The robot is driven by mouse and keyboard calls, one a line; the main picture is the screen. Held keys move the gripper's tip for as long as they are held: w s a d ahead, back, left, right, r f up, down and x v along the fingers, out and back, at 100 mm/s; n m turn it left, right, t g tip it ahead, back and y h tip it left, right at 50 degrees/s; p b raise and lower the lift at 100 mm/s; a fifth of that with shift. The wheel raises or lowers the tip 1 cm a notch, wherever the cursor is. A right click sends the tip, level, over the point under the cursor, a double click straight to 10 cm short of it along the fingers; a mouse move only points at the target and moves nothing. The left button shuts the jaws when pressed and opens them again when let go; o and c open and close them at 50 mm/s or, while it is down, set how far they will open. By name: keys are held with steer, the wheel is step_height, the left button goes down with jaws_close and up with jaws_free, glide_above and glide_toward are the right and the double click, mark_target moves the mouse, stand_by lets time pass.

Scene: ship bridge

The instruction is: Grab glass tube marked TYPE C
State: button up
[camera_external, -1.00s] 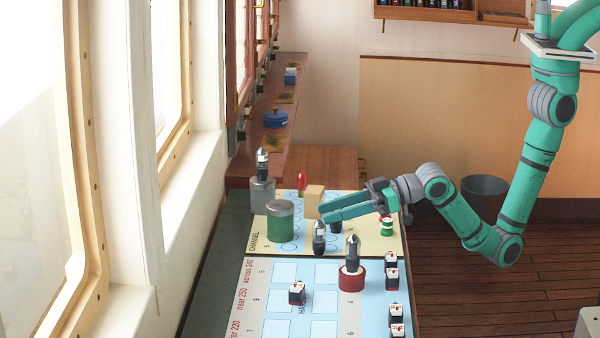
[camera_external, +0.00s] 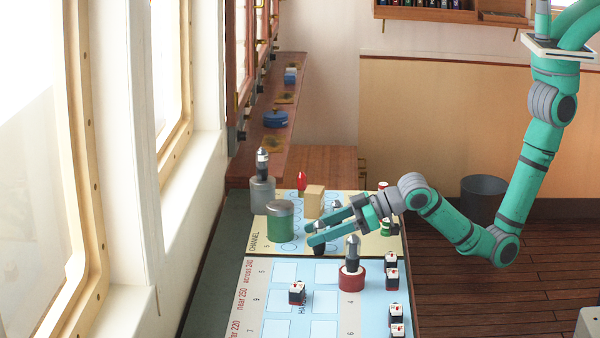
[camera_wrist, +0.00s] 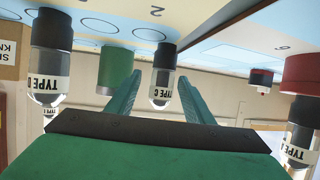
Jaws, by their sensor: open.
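The TYPE C tube (camera_wrist: 162,88) has a clear end, a white label and a black cap. In the wrist view, where things look upside down, it shows between my open fingers, farther off than their near parts. In the wrist view the fingers (camera_wrist: 160,84) lie on either side of the tube. I cannot tell whether they touch it.
A third tube (camera_external: 352,248) stands in a red holder (camera_external: 351,280). A green cylinder (camera_external: 280,224) and a tan block (camera_external: 314,200) are nearby. A tube (camera_external: 262,162) tops a grey cylinder (camera_external: 262,191).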

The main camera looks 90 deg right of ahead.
steer(key=shift+x, duration=1.9)
steer(key=shift+s+a, duration=0.1)
steer(key=c, duration=1.1)
